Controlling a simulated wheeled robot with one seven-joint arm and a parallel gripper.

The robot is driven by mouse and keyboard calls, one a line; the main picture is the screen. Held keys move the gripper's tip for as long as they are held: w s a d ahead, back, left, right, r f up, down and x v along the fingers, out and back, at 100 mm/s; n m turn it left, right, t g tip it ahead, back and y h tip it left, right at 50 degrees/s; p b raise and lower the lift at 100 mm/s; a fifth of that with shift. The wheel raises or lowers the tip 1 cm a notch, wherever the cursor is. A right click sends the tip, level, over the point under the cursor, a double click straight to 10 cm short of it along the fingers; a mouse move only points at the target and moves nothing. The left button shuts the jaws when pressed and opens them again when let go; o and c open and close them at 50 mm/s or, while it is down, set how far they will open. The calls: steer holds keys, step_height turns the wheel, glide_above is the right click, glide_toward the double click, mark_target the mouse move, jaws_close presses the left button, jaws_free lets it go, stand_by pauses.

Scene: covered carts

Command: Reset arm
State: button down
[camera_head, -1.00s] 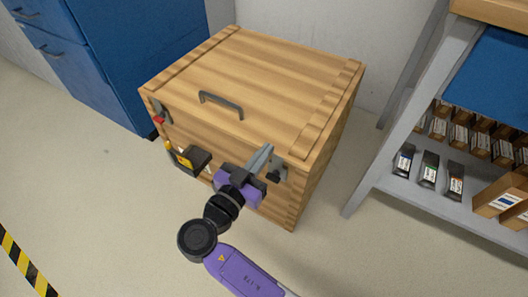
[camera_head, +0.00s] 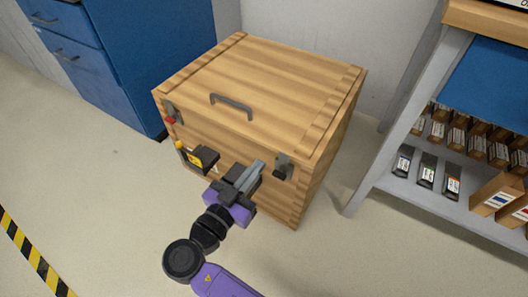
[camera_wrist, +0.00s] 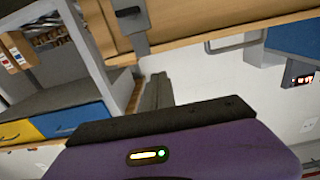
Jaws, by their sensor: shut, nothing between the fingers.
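My gripper (camera_head: 254,174) is shut and empty, in front of the wooden chest's front face. In the head view it lies between the two front latches, close to the right one; I cannot tell whether it touches the wood. The wooden chest (camera_head: 250,75) has its lid down, with a dark handle (camera_head: 232,103) on top. A dark latch (camera_head: 283,166) is at the front right, and another latch (camera_head: 171,112) with a red part is at the front left. In the wrist view the shut fingers (camera_wrist: 157,90) point toward the chest (camera_wrist: 215,15), whose latch (camera_wrist: 133,22) shows above.
A blue drawer cabinet (camera_head: 130,50) stands behind left. A grey shelf rack (camera_head: 400,120) with several small boxes stands at the right. A black and yellow device (camera_head: 198,158) sits on the chest's front. Bare floor (camera_head: 90,190) lies left, with striped tape (camera_head: 30,255).

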steer(key=shift+s+a+f, duration=0.3)
steer(key=shift+s+a, duration=0.15)
steer(key=shift+s, duration=0.2)
